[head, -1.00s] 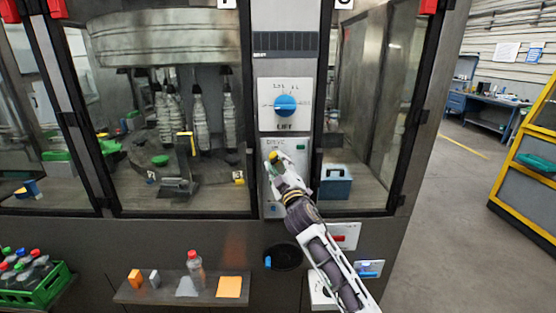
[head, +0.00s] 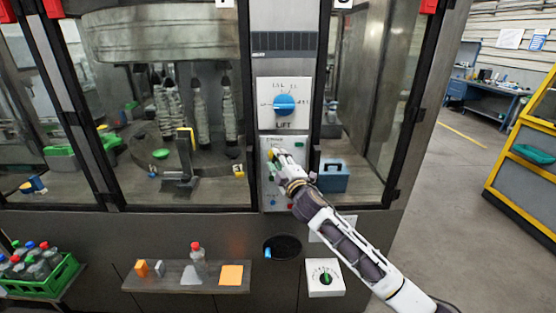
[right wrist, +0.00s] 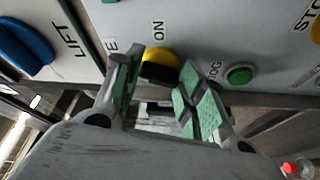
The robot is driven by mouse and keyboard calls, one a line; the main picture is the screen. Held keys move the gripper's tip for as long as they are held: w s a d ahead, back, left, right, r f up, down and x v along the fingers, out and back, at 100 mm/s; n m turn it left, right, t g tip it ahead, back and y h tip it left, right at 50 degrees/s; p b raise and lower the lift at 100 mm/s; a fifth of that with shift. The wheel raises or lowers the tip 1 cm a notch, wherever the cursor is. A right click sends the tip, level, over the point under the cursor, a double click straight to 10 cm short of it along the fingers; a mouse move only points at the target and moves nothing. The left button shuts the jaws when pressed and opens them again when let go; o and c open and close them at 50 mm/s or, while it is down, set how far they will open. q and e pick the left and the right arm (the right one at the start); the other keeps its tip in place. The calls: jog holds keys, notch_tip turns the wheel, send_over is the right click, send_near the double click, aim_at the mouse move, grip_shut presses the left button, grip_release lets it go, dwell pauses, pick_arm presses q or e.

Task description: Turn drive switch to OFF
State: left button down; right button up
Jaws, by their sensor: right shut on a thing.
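The drive switch (right wrist: 158,58) is a yellow knob with a dark front part, in the right wrist view between my right gripper's green-padded fingers. The word ON is printed beside it; I cannot tell exactly which way it points. My right gripper (right wrist: 160,88) is shut on this knob. In the head view my right gripper (head: 279,161) is at the DRIVE panel (head: 271,202) and hides most of the switch. My left gripper is in neither view.
The blue LIFT knob (head: 284,105) is on the panel just above. A green JOG button (right wrist: 239,75) is beside the switch. A shelf (head: 172,281) with a bottle (head: 198,262) and a white box with a green knob (head: 325,278) are below. Floor is free at right.

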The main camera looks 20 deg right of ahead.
jog(key=shift+r+n+g, duration=0.15)
jog(key=shift+n+g, duration=0.55)
jog(key=shift+n, duration=1.1)
jog(key=o, duration=0.7)
jog(key=shift+o, duration=0.2)
jog(key=shift+s, duration=0.2)
jog(key=s+d, duration=0.1)
jog(key=s, duration=1)
jog(key=shift+s+d, duration=0.2)
jog(key=shift+s, duration=0.05)
